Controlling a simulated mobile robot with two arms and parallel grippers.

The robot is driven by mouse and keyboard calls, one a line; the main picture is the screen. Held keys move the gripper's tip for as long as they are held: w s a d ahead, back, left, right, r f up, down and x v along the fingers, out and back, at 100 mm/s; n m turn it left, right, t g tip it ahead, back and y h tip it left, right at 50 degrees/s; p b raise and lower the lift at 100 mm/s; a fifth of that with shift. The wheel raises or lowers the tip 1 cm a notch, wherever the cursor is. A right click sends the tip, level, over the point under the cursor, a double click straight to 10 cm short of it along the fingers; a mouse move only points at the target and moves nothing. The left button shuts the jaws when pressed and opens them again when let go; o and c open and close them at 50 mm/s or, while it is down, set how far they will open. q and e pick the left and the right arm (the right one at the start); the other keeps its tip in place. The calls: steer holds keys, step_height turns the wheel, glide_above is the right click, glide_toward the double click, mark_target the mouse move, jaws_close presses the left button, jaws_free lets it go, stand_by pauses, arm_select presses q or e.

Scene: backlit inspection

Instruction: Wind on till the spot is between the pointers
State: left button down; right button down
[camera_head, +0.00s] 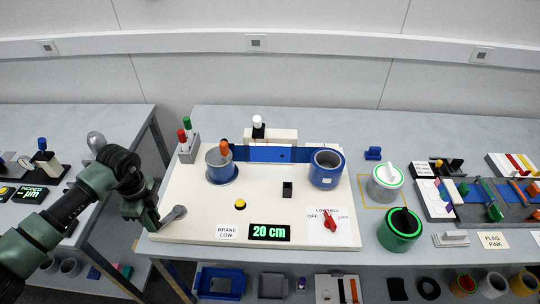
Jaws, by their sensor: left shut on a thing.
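A white winding board (290,190) lies on the bench. A blue web (268,154) runs along its back between a left reel (221,170) and a right blue reel (326,169). A small dark spot (282,156) seems to show on the web, right of centre. A white frame (283,135) with a white-topped lamp (258,123) stands over the web. The pointers are too small to tell. A grey crank (174,214) sits at the board's front left. My left gripper (155,224) is shut on the crank's handle, which it mostly hides. My right gripper is not in view.
On the board are a "20 cm" display (269,232), a "BRAKE LOW" card (227,232), a yellow button (240,206) and a red knob (330,223). A green-rimmed pot (400,231) and a white-lidded can (385,183) stand to the right. A gap separates the two benches.

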arm_select(q)
steer(key=shift+w+a, duration=0.25)
steer(key=shift+w, duration=0.2)
steer(key=shift+w+a+b, duration=0.45)
steer(key=shift+w+b, duration=0.05)
steer(key=shift+w, duration=0.05)
steer(key=shift+w+a+b, duration=0.25)
steer(key=shift+w+b, duration=0.25)
steer(key=shift+w, duration=0.1)
